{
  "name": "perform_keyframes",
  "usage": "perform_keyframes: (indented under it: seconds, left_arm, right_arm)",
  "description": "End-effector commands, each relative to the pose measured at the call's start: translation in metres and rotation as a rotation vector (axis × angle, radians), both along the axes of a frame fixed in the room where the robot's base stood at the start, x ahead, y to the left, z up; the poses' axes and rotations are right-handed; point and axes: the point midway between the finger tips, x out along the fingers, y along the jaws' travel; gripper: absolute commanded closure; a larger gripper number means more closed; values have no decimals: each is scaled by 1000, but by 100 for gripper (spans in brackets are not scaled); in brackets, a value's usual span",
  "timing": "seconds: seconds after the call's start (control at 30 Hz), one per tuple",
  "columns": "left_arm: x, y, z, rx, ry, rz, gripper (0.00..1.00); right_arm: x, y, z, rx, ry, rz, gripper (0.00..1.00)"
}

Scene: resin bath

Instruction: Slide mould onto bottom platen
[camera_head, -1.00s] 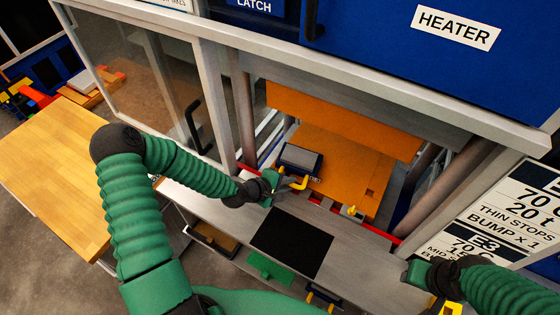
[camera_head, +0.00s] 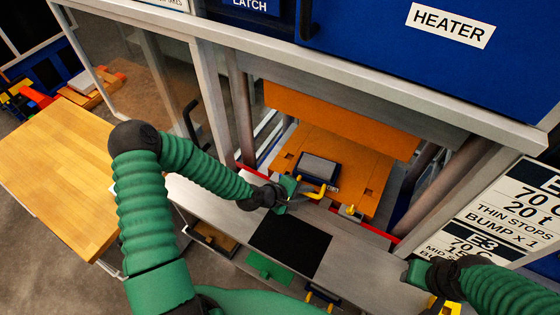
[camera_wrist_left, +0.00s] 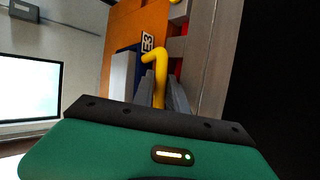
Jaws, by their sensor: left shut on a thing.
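The mould (camera_head: 318,167) is a dark blue block with a grey top. It sits on the orange bottom platen (camera_head: 365,178), near its front left part. A yellow handle (camera_head: 309,192) sticks out from the mould's front. My left gripper (camera_head: 304,196) is shut on this handle at the platen's front edge. In the left wrist view the yellow handle (camera_wrist_left: 160,72) lies between the grey fingers, and the mould beside it bears an E3 label (camera_wrist_left: 147,41). My right gripper (camera_head: 428,283) is at the lower right, away from the mould; its fingers do not show clearly.
The orange upper platen (camera_head: 340,120) hangs above the bottom platen. Press columns (camera_head: 241,115) stand at the sides. A grey shelf (camera_head: 345,262) with a black mat (camera_head: 290,241) lies in front. A wooden table (camera_head: 60,175) is at the left.

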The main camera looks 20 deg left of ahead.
Motion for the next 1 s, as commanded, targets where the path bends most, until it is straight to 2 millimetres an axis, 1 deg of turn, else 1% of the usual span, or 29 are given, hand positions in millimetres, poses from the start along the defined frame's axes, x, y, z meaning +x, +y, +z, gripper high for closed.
perform_keyframes:
  seconds: [0.03, 0.1, 0.2, 0.43, 0.57, 0.7, 0.73, 0.8, 0.87, 0.9, 1.0]
  left_arm:
    - [1, -7, 1, 2, -6, -18, 100]
    - [1, -13, 1, 2, -7, -37, 100]
    - [0, -18, 2, 1, -8, -53, 100]
    - [1, -15, 3, 0, -12, -53, 100]
    - [3, -12, 3, -2, -14, -105, 100]
    - [3, -13, 4, 0, -14, -112, 100]
    - [3, -13, 4, 0, -14, -111, 79]
    - [3, -13, 4, 0, -13, -110, 70]
    - [3, -13, 4, 1, -13, -110, 62]
    - [3, -14, 3, 1, -13, -110, 60]
    - [3, -14, 3, 1, -11, -108, 60]
  right_arm:
    - [0, 0, -1, 0, 0, 0, 62]
    - [0, 0, -1, 0, 0, 0, 62]
    - [0, 0, -1, 0, 0, 0, 62]
    - [0, 0, -1, 0, 0, 0, 62]
    - [0, 0, -2, 0, 0, 0, 62]
    - [0, 0, -1, 0, 0, 0, 62]
    - [0, 0, -1, 0, 0, 0, 62]
    - [0, 0, -1, 0, 0, 0, 62]
    - [0, 0, -1, 0, 0, 0, 62]
    - [0, 0, -2, 0, 0, 0, 62]
    - [0, 0, -2, 0, 0, 0, 62]
